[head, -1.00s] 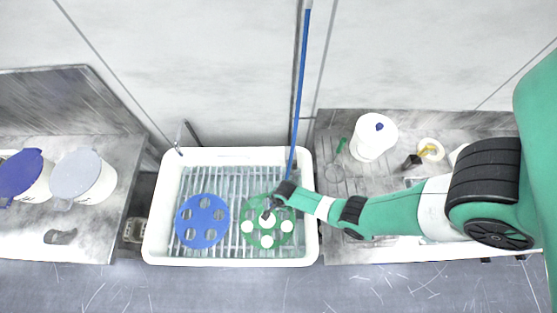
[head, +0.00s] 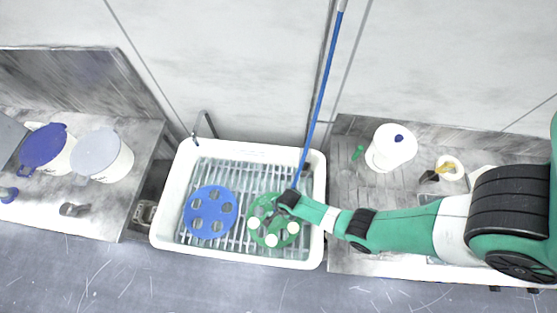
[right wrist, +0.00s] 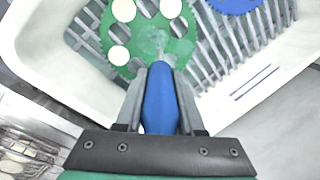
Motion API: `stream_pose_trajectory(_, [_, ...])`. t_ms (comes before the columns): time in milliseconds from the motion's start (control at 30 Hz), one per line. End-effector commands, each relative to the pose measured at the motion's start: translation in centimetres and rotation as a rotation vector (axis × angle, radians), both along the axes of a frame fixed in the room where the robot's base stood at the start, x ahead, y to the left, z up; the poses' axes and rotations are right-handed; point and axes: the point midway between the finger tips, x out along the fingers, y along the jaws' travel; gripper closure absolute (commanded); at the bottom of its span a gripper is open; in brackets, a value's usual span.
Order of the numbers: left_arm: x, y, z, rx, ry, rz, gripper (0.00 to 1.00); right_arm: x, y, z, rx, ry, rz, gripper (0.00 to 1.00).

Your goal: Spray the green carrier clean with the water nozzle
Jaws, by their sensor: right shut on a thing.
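The green carrier (head: 262,231) lies flat on the slatted rack in the white sink, with several white discs in it. In the right wrist view the carrier (right wrist: 181,49) is just ahead of the nozzle tip, with a pale patch on its surface there. My right gripper (head: 284,204) is over the carrier's upper right part and hides some of it. In the right wrist view my right gripper (right wrist: 160,88) is shut on the blue water nozzle (right wrist: 160,103), which points at the carrier. A blue hose (head: 320,100) runs up from it. My left gripper is not in view.
A blue carrier (head: 211,212) with holes lies left of the green one in the same sink (head: 166,221). A faucet (head: 205,122) stands at the sink's back. Lidded tubs (head: 110,156) stand on the left bench, and a white container (head: 391,148) on the right bench.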

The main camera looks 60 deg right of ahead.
Motion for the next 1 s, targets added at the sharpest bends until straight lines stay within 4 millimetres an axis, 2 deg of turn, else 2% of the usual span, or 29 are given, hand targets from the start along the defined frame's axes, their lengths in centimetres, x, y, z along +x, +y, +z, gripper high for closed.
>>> stream_pose_trajectory(267, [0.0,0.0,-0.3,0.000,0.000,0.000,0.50,0.4,0.3,-0.1,0.000,-0.001,0.002,1.00])
stream_pose_trajectory(1000, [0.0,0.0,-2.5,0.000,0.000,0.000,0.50,6.1,4.3,-0.1,-0.001,-0.002,0.003,1.00])
